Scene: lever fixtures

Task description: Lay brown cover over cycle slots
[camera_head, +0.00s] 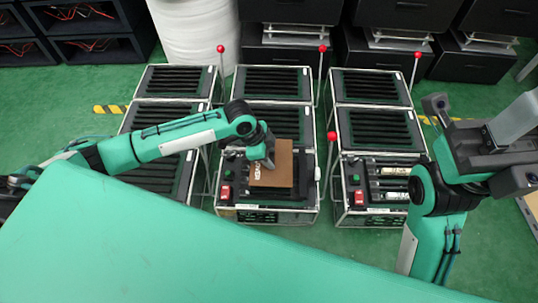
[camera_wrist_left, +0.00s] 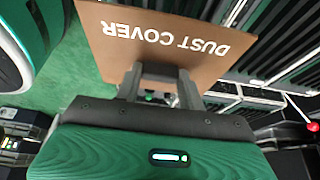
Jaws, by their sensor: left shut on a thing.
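The brown cover (camera_head: 279,168) is a flat square panel above the front of the middle fixture (camera_head: 262,214), hiding much of its slots. In the left wrist view the cover (camera_wrist_left: 155,45) reads "DUST COVER". My left gripper (camera_head: 266,163) is shut on the cover's near edge, and its fingers (camera_wrist_left: 160,78) also show in the left wrist view. I cannot tell whether the cover touches the slots. My right gripper (camera_head: 482,145) is at the right side, away from the fixtures' middle; its fingers are unclear.
The right fixture (camera_head: 376,212) has open front slots with pale cylinders (camera_head: 396,183). The left fixture (camera_head: 165,115) lies partly under my left arm. Levers with red knobs, such as one between the fixtures (camera_head: 331,136), stand up as obstacles. Black crates (camera_head: 292,46) line the back.

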